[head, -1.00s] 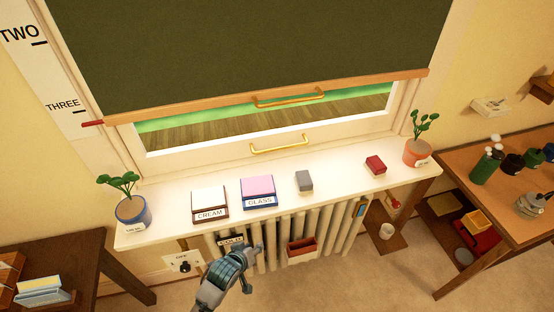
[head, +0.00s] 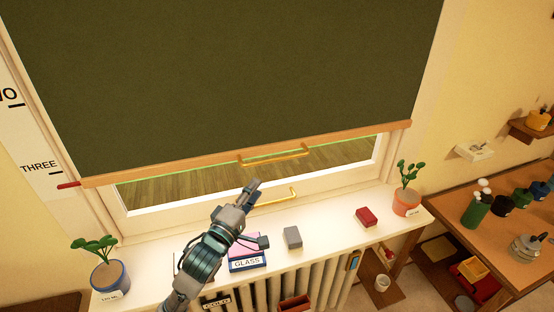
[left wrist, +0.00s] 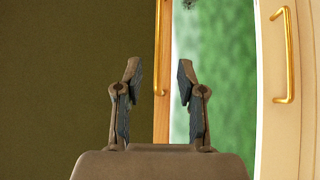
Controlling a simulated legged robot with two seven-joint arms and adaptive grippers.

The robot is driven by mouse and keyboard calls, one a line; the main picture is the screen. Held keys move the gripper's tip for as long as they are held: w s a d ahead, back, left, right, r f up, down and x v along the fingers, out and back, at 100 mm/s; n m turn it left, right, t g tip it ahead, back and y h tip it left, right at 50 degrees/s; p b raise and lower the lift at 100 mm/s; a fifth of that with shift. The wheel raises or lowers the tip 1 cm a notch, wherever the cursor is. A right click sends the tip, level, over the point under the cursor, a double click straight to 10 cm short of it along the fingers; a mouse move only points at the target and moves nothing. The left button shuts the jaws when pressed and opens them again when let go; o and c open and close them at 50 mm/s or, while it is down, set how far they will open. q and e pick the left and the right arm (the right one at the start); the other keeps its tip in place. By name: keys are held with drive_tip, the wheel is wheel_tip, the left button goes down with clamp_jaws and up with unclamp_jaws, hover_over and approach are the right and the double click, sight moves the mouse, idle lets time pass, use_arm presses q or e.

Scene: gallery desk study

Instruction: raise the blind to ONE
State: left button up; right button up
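The dark green blind (head: 235,75) hangs low over the window, with a wooden bottom bar (head: 130,175) and a brass handle (head: 275,157). A red pointer (head: 69,185) at the bar's left end is slightly below the THREE mark on the white scale (head: 38,150). ONE is not in view. My left gripper (head: 254,193) is open and empty, below the blind's handle and in front of the lower window frame. In the left wrist view its spread fingers (left wrist: 160,80) face the blind's bar (left wrist: 163,70). My right gripper is not in view.
A second brass handle (head: 285,200) on the window frame is partly behind my left gripper. The sill (head: 335,222) holds plant pots, a GLASS box (head: 248,263), a grey block (head: 293,238) and a red block (head: 366,217). A cluttered table stands at right.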

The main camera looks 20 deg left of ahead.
sight(277, 159)
use_arm(q)
drive_tip(key=p+x, duration=0.1)
drive_tip(key=x, duration=1.1)
drive_tip(key=shift+w+a, duration=0.1)
drive_tip(key=shift+w, duration=0.55)
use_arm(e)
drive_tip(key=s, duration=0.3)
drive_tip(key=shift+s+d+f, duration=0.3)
use_arm(q)
clamp_jaws()
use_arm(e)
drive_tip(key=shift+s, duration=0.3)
